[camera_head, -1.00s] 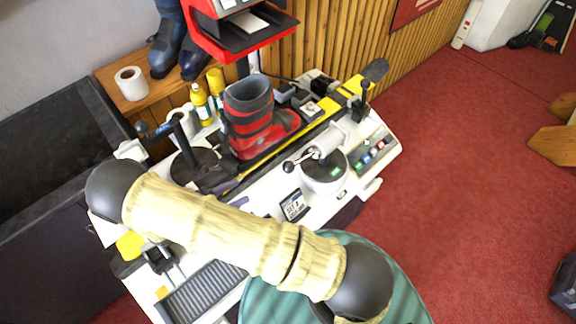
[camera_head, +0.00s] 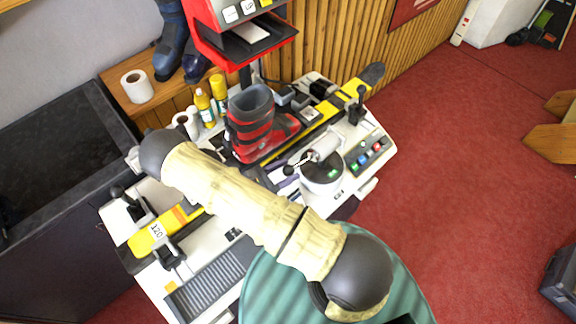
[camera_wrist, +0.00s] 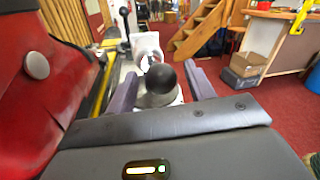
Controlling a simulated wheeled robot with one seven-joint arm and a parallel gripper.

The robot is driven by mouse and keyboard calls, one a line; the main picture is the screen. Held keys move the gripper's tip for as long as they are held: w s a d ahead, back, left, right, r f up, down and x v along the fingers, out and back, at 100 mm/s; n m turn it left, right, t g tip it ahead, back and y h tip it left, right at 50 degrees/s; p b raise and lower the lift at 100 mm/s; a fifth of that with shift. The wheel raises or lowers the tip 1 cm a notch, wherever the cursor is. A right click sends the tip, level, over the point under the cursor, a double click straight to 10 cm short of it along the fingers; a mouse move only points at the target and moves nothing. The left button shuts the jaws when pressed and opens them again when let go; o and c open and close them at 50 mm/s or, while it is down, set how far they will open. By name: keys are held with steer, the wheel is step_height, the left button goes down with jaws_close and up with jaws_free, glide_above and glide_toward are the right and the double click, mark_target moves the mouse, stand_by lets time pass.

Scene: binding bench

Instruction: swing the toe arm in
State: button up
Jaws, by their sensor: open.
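The likely toe arm is a white cylinder (camera_head: 324,149) on a round white base, with a thin metal lever ending in a black ball knob (camera_head: 288,170). In the wrist view the black ball (camera_wrist: 159,80) sits large between my two purple-grey fingers, with the white part (camera_wrist: 147,43) behind it. My gripper (camera_wrist: 161,70) is open, one finger either side of the ball. I cannot tell whether either finger touches it. In the head view my arm hides most of the gripper; only a bit of purple finger shows beside the knob.
A red and grey ski boot (camera_head: 252,125) stands on a yellow and black ski (camera_head: 312,122) close by; its red shell (camera_wrist: 38,70) fills the left of the wrist view. Bottles (camera_head: 205,108) stand behind. A button panel (camera_head: 368,155) lies right of the base.

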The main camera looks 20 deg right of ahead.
steer(key=shift+w+d, duration=0.1)
steer(key=shift+d, duration=0.45)
jaws_close()
